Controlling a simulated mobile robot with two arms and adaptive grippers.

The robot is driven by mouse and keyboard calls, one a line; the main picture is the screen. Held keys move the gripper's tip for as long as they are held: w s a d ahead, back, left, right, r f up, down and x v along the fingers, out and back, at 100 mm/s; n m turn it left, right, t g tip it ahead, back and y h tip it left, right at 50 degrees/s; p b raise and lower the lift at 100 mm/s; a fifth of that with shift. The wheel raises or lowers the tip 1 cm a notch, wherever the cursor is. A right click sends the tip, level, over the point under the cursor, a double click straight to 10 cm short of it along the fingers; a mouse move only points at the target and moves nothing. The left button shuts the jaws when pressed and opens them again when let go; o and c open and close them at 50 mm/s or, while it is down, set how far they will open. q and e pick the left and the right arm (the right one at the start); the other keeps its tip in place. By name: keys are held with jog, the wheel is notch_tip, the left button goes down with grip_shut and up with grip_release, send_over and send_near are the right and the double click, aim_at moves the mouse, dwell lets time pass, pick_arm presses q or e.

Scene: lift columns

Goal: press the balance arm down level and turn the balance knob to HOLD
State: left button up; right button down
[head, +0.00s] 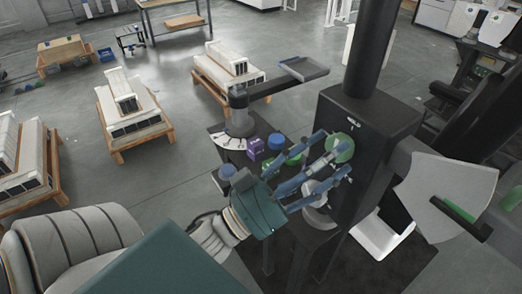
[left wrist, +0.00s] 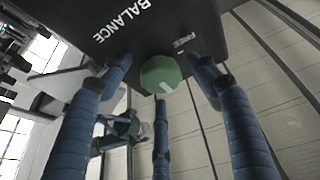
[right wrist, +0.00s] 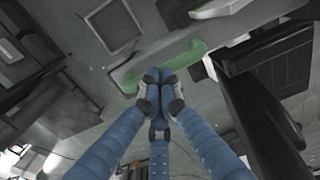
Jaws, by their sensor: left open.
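The green balance knob (head: 341,148) is on the face of a black box (head: 365,112). In the left wrist view the knob (left wrist: 160,72) has a white line, and the words BALANCE and FREE are on the box; no HOLD label is readable. My left gripper (head: 328,158) is open, its blue fingers spread around the knob; contact is unclear. A dark bar (head: 461,219), apparently the balance arm, slopes down right across a grey fan-shaped plate (head: 440,180) with a green band. My right gripper (right wrist: 155,82) has its fingertips together near a green band (right wrist: 175,62).
A post with a swing arm and small tray (head: 305,68) stands left of the box. A purple box (head: 255,147) and blue and green round items are on the stand below it. Pallets of pale blocks (head: 130,105) stand on the open floor at left.

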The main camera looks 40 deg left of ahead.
pick_arm(q)
jog(key=v, duration=1.2)
jog(key=w+a+f+n+g+y, duration=0.1)
jog(key=a+f+y, duration=0.1)
jog(key=f, duration=0.8)
jog(key=w+a+f+n+g+y, duration=0.1)
jog(key=a+f+n+g+y, duration=0.1)
jog(key=f, duration=0.8)
jog(key=w+a+f+n+g+y, duration=0.1)
jog(key=a+f+y, duration=0.1)
jog(key=f, duration=0.7)
jog(key=shift+w+f+n+g+y, duration=0.3)
jog(key=shift+w+f+g+y, duration=0.1)
jog(key=shift+y, duration=0.1)
jog(key=shift+r, duration=0.1)
pick_arm(e)
jog(key=shift+w+r+p, duration=0.1)
jog(key=shift+r+p, duration=0.45)
jog(key=shift+p, duration=0.1)
pick_arm(q)
notch_tip(320, 180, up, 9)
jog(key=p, duration=0.7)
jog(key=shift+p, duration=0.4)
pick_arm(e)
notch_tip(320, 180, up, 7)
notch_tip(320, 180, up, 12)
